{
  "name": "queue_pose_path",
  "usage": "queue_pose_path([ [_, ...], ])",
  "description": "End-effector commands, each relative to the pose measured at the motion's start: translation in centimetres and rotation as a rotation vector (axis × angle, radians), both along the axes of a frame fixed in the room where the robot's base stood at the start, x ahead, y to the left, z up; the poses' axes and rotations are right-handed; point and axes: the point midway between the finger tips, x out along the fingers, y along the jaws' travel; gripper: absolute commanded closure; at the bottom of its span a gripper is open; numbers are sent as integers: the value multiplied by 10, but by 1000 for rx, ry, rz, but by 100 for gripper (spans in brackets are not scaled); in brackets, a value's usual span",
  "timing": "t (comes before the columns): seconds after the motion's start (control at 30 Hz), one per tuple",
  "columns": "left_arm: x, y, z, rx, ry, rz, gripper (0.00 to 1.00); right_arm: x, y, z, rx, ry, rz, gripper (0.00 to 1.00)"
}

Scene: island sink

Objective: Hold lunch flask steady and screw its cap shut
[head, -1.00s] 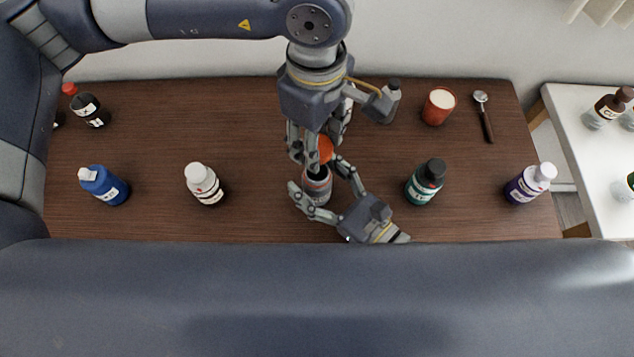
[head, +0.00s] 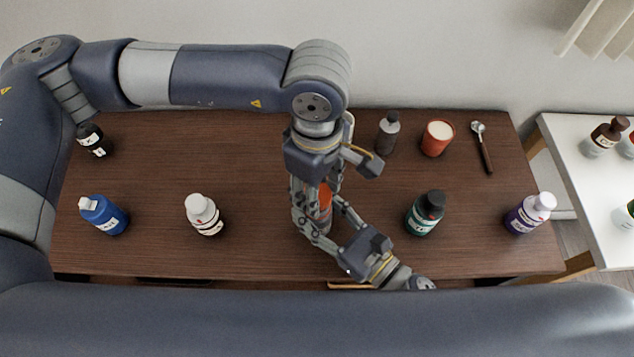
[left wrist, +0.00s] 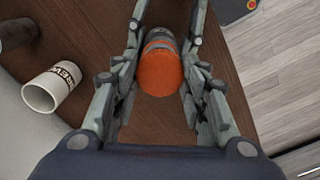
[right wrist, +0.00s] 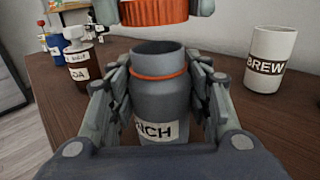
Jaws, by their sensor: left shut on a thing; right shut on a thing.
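The lunch flask (right wrist: 158,105) is grey with an orange ring below its open mouth and a white label. It stands upright between the fingers of my right gripper (right wrist: 160,110), which is shut on it. The orange cap (right wrist: 153,10) is held above the mouth, with a gap between them. My left gripper (left wrist: 160,85) is shut on the cap, which shows from above in the left wrist view (left wrist: 160,68). In the head view the cap (head: 325,195) shows between the fingers, and my grippers hide most of the flask.
A teal bottle (head: 425,213) and a white-capped bottle (head: 204,215) stand on either side. A white BREW mug (right wrist: 268,62) stands behind the flask. A grey bottle (head: 387,133), a red cup (head: 437,138) and a spoon (head: 483,148) are at the back right.

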Motion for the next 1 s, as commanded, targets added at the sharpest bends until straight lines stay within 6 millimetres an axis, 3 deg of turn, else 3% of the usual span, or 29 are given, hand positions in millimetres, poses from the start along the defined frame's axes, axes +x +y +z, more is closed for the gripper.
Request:
queue_pose_path([
  [0.3, 0, 0, -1, 1, 1, 0, 69, 0, 0, 0, 0, 0, 0, 98],
  [0.63, 0, 0, -17, 0, 1, -1, 69, 0, 0, 0, 0, 0, 0, 98],
  [1.0, 0, 0, -18, 0, 0, -1, 69, 0, 0, 0, 0, 0, 0, 98],
])
